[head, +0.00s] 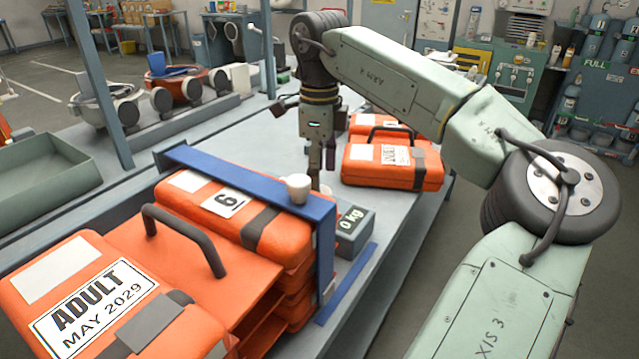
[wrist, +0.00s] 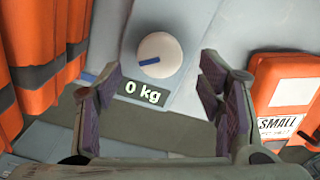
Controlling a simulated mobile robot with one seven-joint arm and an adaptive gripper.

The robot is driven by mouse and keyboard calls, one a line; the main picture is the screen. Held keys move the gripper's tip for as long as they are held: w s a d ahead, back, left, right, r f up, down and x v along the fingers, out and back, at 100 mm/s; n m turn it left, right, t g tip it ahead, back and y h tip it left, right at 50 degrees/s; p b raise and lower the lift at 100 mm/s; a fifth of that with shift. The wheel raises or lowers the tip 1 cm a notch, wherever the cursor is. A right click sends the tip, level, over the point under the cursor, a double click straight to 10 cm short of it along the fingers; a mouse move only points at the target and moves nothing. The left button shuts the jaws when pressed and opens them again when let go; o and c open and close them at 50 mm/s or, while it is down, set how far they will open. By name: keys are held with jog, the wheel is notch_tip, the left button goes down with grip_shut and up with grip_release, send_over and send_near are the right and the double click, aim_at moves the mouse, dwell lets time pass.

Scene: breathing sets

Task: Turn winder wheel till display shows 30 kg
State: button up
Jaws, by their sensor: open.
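The winder wheel (wrist: 159,55) is a round cream disc with a blue bar mark, seen from above in the wrist view. The bar slants, its right end higher than its left.
A blue frame (head: 322,235) stands beside the grey box, with a small white cup-like piece (head: 298,188) on it. Stacked orange cases (head: 180,285) fill the left front. More orange cases (head: 378,178) lie behind, to the right.

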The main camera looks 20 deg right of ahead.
notch_tip(320, 180, up, 8)
jog(key=shift+r, duration=0.2)
jog(key=shift+s, duration=0.1)
dwell(0.4)
